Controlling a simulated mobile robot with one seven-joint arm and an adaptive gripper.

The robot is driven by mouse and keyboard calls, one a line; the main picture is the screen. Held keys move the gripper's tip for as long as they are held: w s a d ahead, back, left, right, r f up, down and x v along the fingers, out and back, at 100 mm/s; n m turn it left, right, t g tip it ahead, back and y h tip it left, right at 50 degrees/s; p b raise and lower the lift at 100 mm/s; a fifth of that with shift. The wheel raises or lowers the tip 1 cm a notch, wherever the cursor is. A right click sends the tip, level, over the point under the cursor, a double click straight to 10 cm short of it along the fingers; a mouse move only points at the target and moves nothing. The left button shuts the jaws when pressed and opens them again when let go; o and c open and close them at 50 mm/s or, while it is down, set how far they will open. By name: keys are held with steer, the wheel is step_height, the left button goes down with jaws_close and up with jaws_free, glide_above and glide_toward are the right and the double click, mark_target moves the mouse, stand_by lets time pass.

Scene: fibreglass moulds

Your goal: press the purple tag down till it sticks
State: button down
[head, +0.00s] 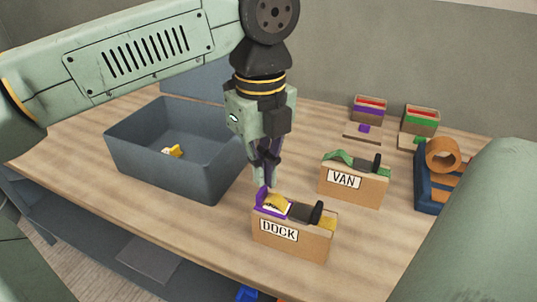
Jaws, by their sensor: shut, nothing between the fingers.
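A purple piece (263,207), which looks like the purple tag, sits at the left end of the top of the box marked DOCK (290,243). Part of it stands up and part lies along the top edge. A yellow piece and a black knob-like part sit beside it on the box. My gripper (266,184) points down with its fingers shut and empty, right at the upright part of the purple piece. I cannot tell whether the fingertips touch it. The underside of the purple piece is hidden.
A box marked VAN (352,184) with a green strip stands behind right. An open grey bin (175,165) with a yellow item is at left. Two small cartons stand at the back, with a small purple block (364,128) before one. A blue tape holder (432,195) is at right.

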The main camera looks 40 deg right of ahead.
mark_target(263, 191)
step_height(263, 191, up, 7)
steer(key=p, duration=0.5)
steer(key=shift+s, duration=0.1)
stand_by(0.6)
